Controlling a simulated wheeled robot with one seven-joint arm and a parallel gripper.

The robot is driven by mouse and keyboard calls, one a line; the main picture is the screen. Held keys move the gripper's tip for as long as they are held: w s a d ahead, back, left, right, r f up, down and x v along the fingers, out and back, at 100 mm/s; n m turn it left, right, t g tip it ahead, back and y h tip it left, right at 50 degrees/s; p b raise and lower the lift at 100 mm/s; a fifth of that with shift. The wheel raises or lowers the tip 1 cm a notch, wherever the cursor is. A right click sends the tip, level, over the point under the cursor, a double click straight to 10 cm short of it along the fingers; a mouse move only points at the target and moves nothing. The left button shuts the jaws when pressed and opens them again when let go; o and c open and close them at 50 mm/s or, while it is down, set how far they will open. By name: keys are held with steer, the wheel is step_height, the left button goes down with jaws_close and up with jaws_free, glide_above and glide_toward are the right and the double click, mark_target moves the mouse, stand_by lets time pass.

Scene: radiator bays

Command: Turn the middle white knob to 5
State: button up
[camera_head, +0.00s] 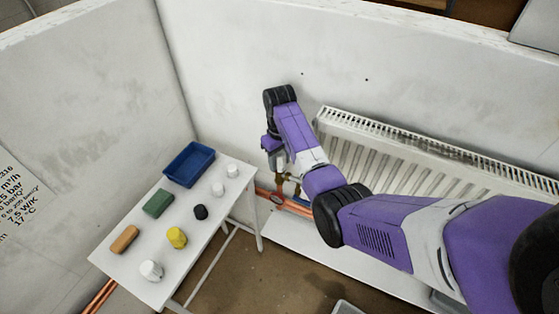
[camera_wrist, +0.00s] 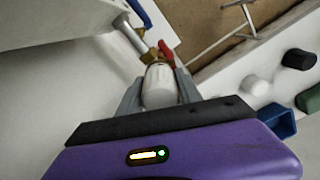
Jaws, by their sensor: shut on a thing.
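In the wrist view a white knob (camera_wrist: 160,86) sits on a brass valve fitting (camera_wrist: 150,55) at the end of a metal pipe. My gripper (camera_wrist: 158,78) has one grey finger on each side of the knob and is shut on it. No number or mark on the knob can be read. In the head view my gripper (camera_head: 280,168) is at the left end of the white radiator (camera_head: 430,160), low by the wall, and the knob is mostly hidden there. I cannot tell from these views whether this is the middle knob.
A white table (camera_head: 205,237) stands left of my gripper. It bears a blue tray (camera_head: 189,164), a green block (camera_head: 158,203), an orange block (camera_head: 125,240), a yellow piece (camera_head: 177,237), a black knob (camera_head: 200,212) and several white knobs (camera_head: 151,270). Copper pipes (camera_head: 290,205) run below the valve.

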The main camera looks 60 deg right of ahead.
mark_target(280, 153)
steer(key=o, duration=1.4)
steer(key=shift+c, duration=0.2)
steer(key=shift+r, duration=0.15)
steer(key=shift+r+b, duration=0.65)
steer(key=shift+r, duration=3.15)
steer(key=shift+a, duration=0.1)
